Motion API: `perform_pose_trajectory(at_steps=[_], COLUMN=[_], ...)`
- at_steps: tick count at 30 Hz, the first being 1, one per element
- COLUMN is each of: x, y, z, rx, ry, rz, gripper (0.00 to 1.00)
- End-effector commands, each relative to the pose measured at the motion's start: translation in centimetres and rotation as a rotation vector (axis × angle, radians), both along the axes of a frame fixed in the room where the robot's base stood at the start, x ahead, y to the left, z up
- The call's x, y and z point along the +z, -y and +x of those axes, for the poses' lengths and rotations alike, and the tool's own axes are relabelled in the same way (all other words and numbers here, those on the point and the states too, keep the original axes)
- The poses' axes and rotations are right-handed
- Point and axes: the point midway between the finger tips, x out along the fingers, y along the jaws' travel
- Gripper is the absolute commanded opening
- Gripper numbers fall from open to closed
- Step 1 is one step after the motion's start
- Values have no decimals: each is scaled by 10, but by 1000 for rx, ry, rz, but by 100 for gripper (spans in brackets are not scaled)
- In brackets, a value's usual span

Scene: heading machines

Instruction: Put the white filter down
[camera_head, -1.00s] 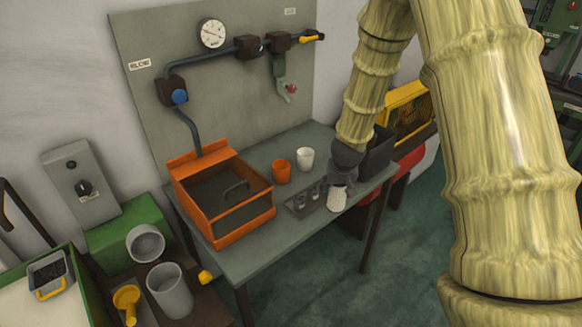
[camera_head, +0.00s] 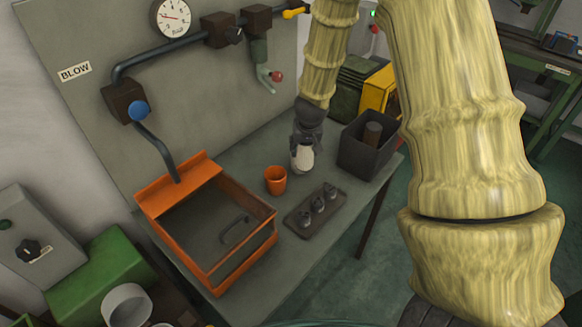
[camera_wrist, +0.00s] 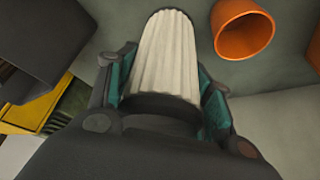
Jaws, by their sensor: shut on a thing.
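The white filter (camera_wrist: 163,58) is a pleated cylinder held between the teal-padded fingers of my gripper (camera_wrist: 160,92) in the wrist view. In the head view, my gripper (camera_head: 305,143) points down at the back of the table, and the filter (camera_head: 302,158) shows below it, upright. I cannot tell whether its lower end touches the tabletop. An orange cup (camera_head: 275,180) stands just left of the filter; it also shows at the upper right of the wrist view (camera_wrist: 243,30), apart from the filter.
A tray (camera_head: 293,222) with several small dark parts lies in front of the filter. A dark bin (camera_head: 352,152) stands to its right. An orange-framed box (camera_head: 195,262) is at the left. The grey table (camera_head: 245,160) has bare room near the back panel.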

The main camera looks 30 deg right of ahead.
Motion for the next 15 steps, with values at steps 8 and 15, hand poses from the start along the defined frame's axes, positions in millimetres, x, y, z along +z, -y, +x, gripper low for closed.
perform_pose_trajectory(at_steps=[8,15], x=[-39,-52], y=[-1,-2], z=[6,8], rx=[-1,2], ry=[-9,-9], rz=[2,1], gripper=[25,25])
